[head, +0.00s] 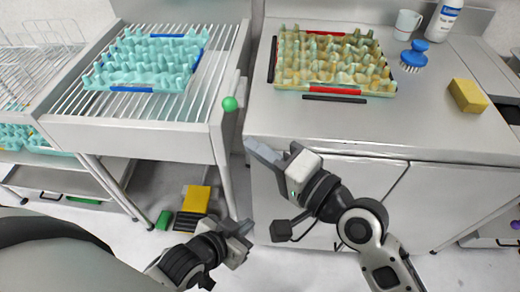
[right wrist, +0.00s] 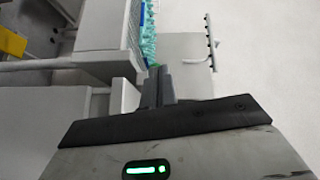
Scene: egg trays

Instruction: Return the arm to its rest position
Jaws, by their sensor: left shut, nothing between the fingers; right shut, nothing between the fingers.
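My right gripper (head: 264,154) is shut and empty, in the air in front of the steel counter's cabinet doors. Its fingers also show together in the right wrist view (right wrist: 157,88). My left gripper (head: 238,230) is shut and empty, low in front of the floor gap between trolley and counter. Both grippers are apart from the egg trays. A teal egg tray (head: 145,58) lies on the wire rack of the trolley at left. A yellowish stained egg tray (head: 332,62) with red handles lies on the counter.
The steel counter (head: 420,125) holds a yellow sponge (head: 467,95), a blue brush (head: 414,57), white cups (head: 407,24) and a white bottle (head: 443,18). The wire-topped trolley (head: 130,135) stands left. A green ball (head: 229,104) is at its right edge. The counter's front area is clear.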

